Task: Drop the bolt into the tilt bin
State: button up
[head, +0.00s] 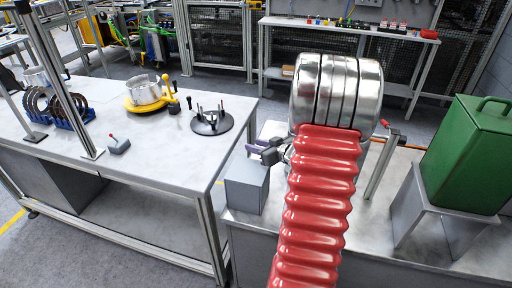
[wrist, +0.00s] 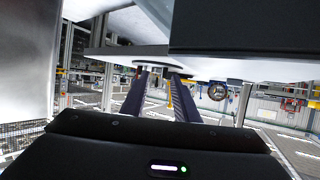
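My gripper (head: 258,146) shows in the head view just left of my red arm, its dark purple fingers pointing left above a grey box (head: 247,187). In the wrist view my gripper (wrist: 160,78) has its two fingers apart with a gap between them, and I see nothing held there. I cannot make out a bolt in either view. I cannot tell whether the grey box is the tilt bin. My arm hides part of the right bench behind it.
A green can (head: 466,152) stands on a grey stand (head: 410,213) at right. The left table (head: 150,157) carries a yellow-based fixture (head: 147,94), a dark round stand with pins (head: 212,123) and a blue rack of rings (head: 62,112). A floor gap separates the table and bench.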

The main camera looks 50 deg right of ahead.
jog(key=shift+s, duration=0.1)
jog(key=v, duration=1.3)
jog(key=shift+s, duration=0.3)
jog(key=shift+a+r, duration=0.1)
dwell(0.6)
jog(key=w+a+r+g+h, duration=0.2)
jog(key=w+r+h, duration=0.2)
jog(key=w+r, duration=0.3)
jog(key=w+a+r+m+g+h, duration=0.1)
jog(key=a+r, duration=0.3)
jog(key=a, duration=0.4)
jog(key=s+a+g+y, duration=0.1)
jog(key=s+a, duration=0.3)
jog(key=a, duration=0.6)
jog(key=s+a+f+n+g+y, duration=0.1)
jog(key=s+a+g+y, duration=0.1)
jog(key=s+a, duration=0.3)
jog(key=s+a+f+n+g+y, duration=0.1)
jog(key=s+a+y, duration=0.2)
jog(key=a, duration=1.1)
jog(key=shift+s+a+f+g, duration=0.15)
jog(key=shift+s+a+g, duration=0.25)
jog(key=shift+s, duration=0.35)
